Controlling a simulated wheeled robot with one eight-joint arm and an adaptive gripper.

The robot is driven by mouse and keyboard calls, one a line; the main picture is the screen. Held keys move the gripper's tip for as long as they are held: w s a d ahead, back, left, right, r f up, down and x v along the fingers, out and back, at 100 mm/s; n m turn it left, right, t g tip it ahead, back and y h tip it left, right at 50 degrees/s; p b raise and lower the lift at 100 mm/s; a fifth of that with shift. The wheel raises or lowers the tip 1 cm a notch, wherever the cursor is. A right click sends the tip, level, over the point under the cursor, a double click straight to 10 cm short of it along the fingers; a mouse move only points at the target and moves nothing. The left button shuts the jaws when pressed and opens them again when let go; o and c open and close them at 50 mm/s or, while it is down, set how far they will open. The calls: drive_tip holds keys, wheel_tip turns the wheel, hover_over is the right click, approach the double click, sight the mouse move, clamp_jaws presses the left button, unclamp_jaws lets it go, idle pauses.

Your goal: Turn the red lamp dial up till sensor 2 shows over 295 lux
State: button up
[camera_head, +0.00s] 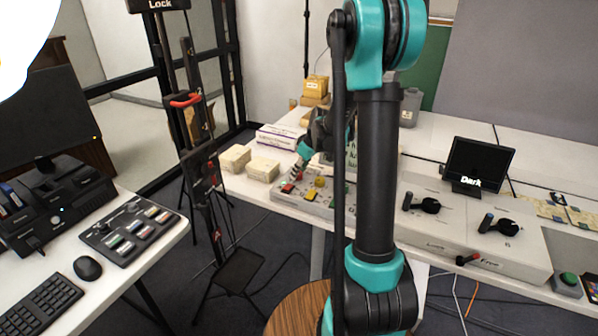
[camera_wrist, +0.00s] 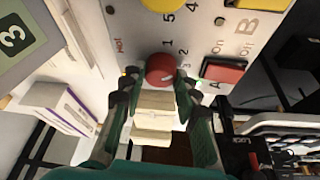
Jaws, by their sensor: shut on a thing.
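The red lamp dial (camera_wrist: 160,68) sits on a pale control panel (camera_wrist: 205,45) with printed numbers beside it. My gripper (camera_wrist: 160,80) has a fingertip on each side of the dial and is shut on it. The dial's exact setting is not clear.
A red switch (camera_wrist: 223,71) marked A sits close to the right fingertip. A yellow knob (camera_wrist: 160,4) is farther up the panel. Cream boxes (camera_head: 263,169) stand left of the panel. A small black screen reading "Dark" (camera_head: 480,162) stands right of my arm.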

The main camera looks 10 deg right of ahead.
drive_tip(key=m+h, duration=0.1)
drive_tip(key=m, duration=0.2)
drive_tip(key=m+t+h, duration=0.1)
drive_tip(key=m, duration=0.2)
drive_tip(key=shift+a+m, duration=0.15)
drive_tip(key=shift+m, duration=0.15)
idle(0.3)
drive_tip(key=o, duration=1.2)
drive_tip(key=shift+s, duration=0.1)
drive_tip(key=shift+c, duration=0.2)
drive_tip(key=a+v, duration=0.1)
drive_tip(key=v, duration=1.1)
drive_tip(key=shift+d, duration=0.35)
drive_tip(key=shift+s, duration=0.1)
drive_tip(key=s+d+f, duration=0.1)
drive_tip(key=s+f, duration=0.2)
drive_tip(key=s, duration=0.5)
drive_tip(key=s+d+f+m, duration=0.1)
drive_tip(key=s+f, duration=0.3)
drive_tip(key=s, duration=0.5)
drive_tip(key=s+d+f+m+h, duration=0.1)
drive_tip(key=s+f, duration=0.3)
drive_tip(key=s, duration=0.4)
drive_tip(key=shift+s, duration=0.15)
